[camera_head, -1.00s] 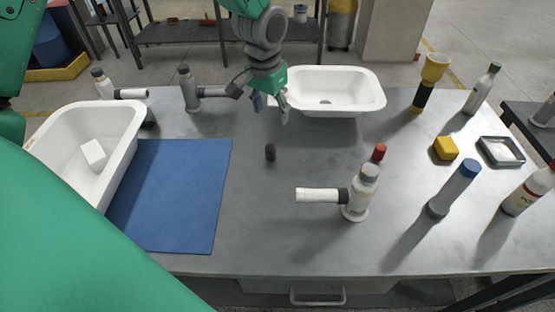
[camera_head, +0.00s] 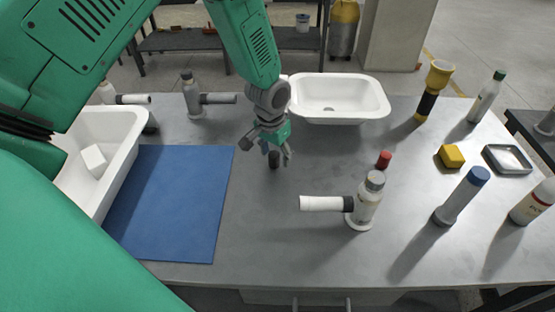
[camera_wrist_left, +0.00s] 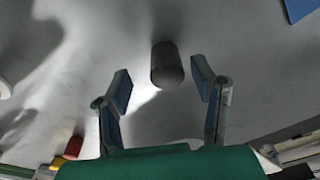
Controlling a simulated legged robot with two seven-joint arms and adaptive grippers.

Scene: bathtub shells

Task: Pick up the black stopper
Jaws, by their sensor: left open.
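The black stopper (camera_head: 274,160) is a small dark cylinder standing on the grey table, right of the blue mat. My left gripper (camera_head: 276,152) is right at it from above, with its fingers spread around its upper part in the head view. In the left wrist view the stopper (camera_wrist_left: 167,66) lies between and slightly beyond the two open fingertips (camera_wrist_left: 160,82), apart from both. The left gripper is open and holds nothing. My right gripper is not in view.
A white basin (camera_head: 340,117) stands behind the gripper, another white tub (camera_head: 118,170) holding a white block at left. A grey-white bottle with a side handle (camera_head: 365,205) and a red cap (camera_head: 384,160) stand to the right. The blue mat (camera_head: 170,205) is bare.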

